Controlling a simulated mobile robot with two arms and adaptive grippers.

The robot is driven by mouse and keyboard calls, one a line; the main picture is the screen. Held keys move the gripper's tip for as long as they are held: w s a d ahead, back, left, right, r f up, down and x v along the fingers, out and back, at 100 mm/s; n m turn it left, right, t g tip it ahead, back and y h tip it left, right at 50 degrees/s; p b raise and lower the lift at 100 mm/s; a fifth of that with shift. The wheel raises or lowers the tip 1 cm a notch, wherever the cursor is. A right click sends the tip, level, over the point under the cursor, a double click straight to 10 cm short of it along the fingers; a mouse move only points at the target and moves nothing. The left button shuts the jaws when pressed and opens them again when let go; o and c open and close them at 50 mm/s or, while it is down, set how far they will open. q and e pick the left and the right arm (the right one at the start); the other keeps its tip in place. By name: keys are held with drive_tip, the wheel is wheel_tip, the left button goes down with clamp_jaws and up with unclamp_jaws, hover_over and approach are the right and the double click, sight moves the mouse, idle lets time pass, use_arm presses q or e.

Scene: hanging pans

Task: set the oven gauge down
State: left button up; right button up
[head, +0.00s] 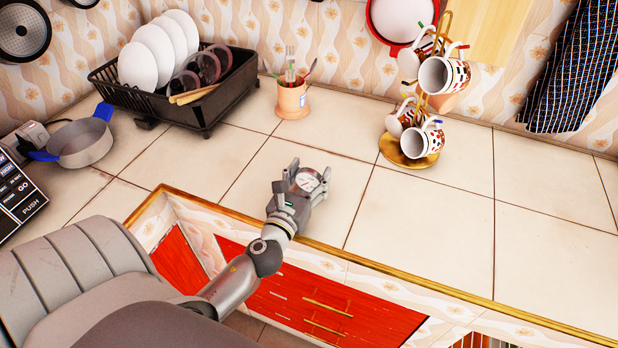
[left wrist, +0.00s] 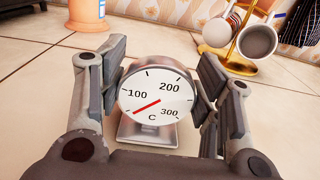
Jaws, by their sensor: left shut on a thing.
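The oven gauge (left wrist: 157,95) is a small silver dial with a white face, a red needle and numbers from 100 to 300. In the left wrist view it stands upright on its flat silver base, between the two fingers. In the head view the gauge (head: 308,180) shows near the counter's front edge. My left gripper (head: 307,178) is shut on it; in the left wrist view its fingers (left wrist: 160,90) flank the dial. The gauge is at or just above the tiled counter (head: 420,220); I cannot tell if the base touches. My right gripper is not in view.
A utensil cup (head: 292,101) stands behind the gauge. A mug stand (head: 408,152) with several mugs is at the back right. A black dish rack (head: 205,118) with plates and a pan (head: 82,143) are to the left. The counter to the right is clear.

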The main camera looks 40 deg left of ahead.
use_arm(q)
drive_tip(key=shift+f, duration=0.15)
drive_tip(key=o, duration=1)
drive_tip(key=shift+o, duration=0.2)
drive_tip(key=shift+s+r, duration=0.1)
drive_tip(key=shift+r, duration=0.1)
